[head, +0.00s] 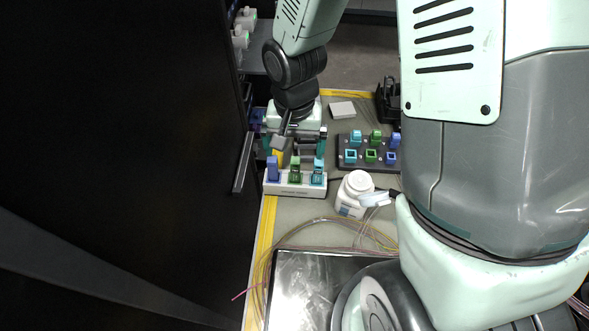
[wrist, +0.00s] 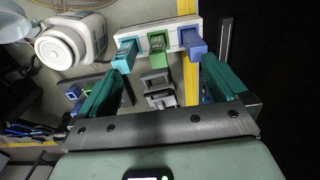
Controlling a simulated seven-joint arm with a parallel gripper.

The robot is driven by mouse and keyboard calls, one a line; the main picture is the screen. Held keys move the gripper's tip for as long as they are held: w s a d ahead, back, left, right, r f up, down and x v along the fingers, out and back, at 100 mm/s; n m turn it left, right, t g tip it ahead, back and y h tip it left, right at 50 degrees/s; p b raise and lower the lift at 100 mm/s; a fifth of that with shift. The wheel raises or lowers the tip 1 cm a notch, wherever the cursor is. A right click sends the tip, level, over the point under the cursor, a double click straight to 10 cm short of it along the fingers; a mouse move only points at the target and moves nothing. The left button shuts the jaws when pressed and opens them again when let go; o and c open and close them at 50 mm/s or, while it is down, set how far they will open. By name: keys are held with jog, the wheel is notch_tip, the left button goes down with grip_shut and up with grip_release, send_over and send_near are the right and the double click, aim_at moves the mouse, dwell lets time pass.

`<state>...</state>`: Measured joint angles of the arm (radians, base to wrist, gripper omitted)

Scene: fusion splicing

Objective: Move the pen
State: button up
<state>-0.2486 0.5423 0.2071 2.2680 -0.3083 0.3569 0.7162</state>
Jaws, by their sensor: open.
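I cannot make out a clear pen in either view. My gripper (head: 296,150) is open above the left side of the table, its teal fingers spread; both fingers also show in the wrist view (wrist: 162,72). A grey clip-like part (wrist: 158,88) shows between the fingers in the wrist view; I cannot tell whether it is part of the pen. In the head view a slanted grey piece with a yellow end (head: 278,156) shows by the left finger. A white holder (head: 296,191) with blue, green and teal upright pieces stands just in front of the gripper.
A white bottle (head: 356,190) stands right of the holder. A dark block (head: 345,166) with several coloured pieces is behind it. A small white box (head: 342,110) lies farther back. Loose yellow fibres (head: 315,229) lie in front. A black wall (head: 120,120) bounds the left side.

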dwell(0.8)
notch_tip(320, 180, up, 10)
dwell(0.4)
